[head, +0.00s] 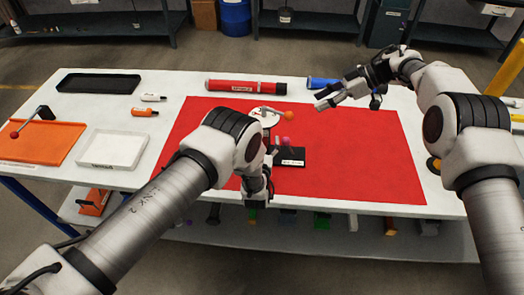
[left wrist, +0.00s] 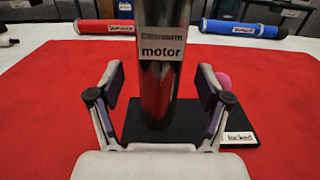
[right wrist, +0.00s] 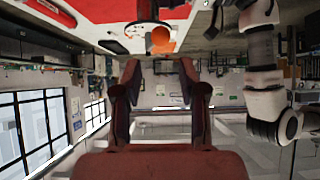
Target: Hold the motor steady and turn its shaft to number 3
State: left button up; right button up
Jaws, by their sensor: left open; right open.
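The motor is a dark upright cylinder (left wrist: 160,70) with a "motor" label, standing on a black base (left wrist: 190,140); in the head view the base (head: 289,157) shows on the red mat, while my left arm hides some of the motor. A white dial (head: 265,116) with an orange handle (head: 275,113) sits on top; the dial also shows in the right wrist view (right wrist: 124,36). My left gripper (left wrist: 160,88) is open, its fingers on either side of the cylinder, without visible contact. My right gripper (head: 347,101) is open and empty, right of the dial.
A red tube (head: 245,87) and a blue tube (head: 322,83) lie at the mat's far edge. The mat's right side (head: 380,150) is clear.

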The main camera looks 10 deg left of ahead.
pick_arm(q)
jog(key=shift+w+a, duration=0.1)
jog(key=shift+w, duration=0.65)
grip_shut()
pick_arm(e)
jog(key=shift+a+r+n, duration=0.2)
jog(key=shift+r+n, duration=0.05)
jog(key=shift+n, duration=0.05)
jog(key=shift+c, duration=0.3)
jog(key=s+a+y, duration=0.2)
jog(key=y, duration=0.2)
jog(key=m+t+y, duration=0.3)
jog(key=m+t, duration=0.2)
jog(key=m, duration=0.2)
send_near(282, 114)
jog(key=v, duration=0.2)
jog(key=x, duration=1.2)
jog(key=shift+w+f, duration=0.2)
jog(key=shift+w, duration=0.1)
grip_shut()
